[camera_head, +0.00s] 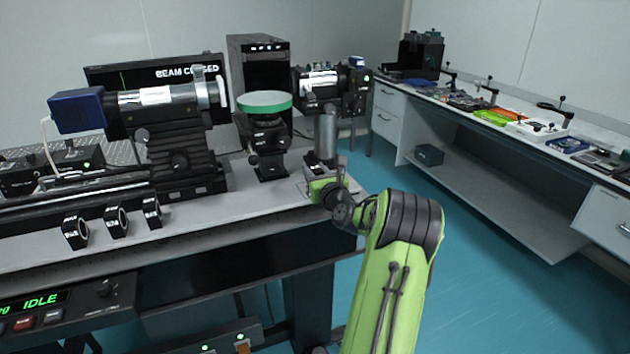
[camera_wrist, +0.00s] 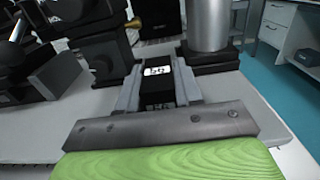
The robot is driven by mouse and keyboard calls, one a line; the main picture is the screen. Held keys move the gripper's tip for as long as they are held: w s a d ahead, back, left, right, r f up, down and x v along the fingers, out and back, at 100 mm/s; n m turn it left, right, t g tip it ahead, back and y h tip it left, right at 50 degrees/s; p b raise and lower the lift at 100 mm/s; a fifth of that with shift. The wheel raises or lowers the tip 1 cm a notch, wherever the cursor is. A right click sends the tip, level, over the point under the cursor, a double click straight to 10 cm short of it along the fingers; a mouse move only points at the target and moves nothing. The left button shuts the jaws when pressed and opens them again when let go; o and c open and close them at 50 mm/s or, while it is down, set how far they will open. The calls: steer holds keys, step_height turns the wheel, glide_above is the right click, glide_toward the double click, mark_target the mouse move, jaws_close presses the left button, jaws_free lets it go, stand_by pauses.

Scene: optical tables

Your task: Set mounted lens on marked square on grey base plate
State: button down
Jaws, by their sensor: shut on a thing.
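My gripper (camera_wrist: 158,88) is shut on a black mounted lens (camera_wrist: 158,72) with a white label, seen between the two grey fingers in the wrist view. In the head view my gripper (camera_head: 312,180) is at the right end of the near optical table, and the held lens is too small and covered to make out. Three more black ring-shaped mounted lenses (camera_head: 117,222) stand upright at the table's front left. I cannot clearly make out the grey base plate or its marked square; whether the held lens touches the surface below, I cannot tell.
A grey post (camera_wrist: 208,24) on a black base stands just beyond my gripper, to the right. A stage with a green disc top (camera_head: 265,101) is to its left. The table's front strip (camera_head: 230,222) is clear. A side bench (camera_head: 470,115) with parts runs along the right wall.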

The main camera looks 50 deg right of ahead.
steer(key=c, duration=0.8)
jaws_free()
steer(key=shift+o, duration=0.2)
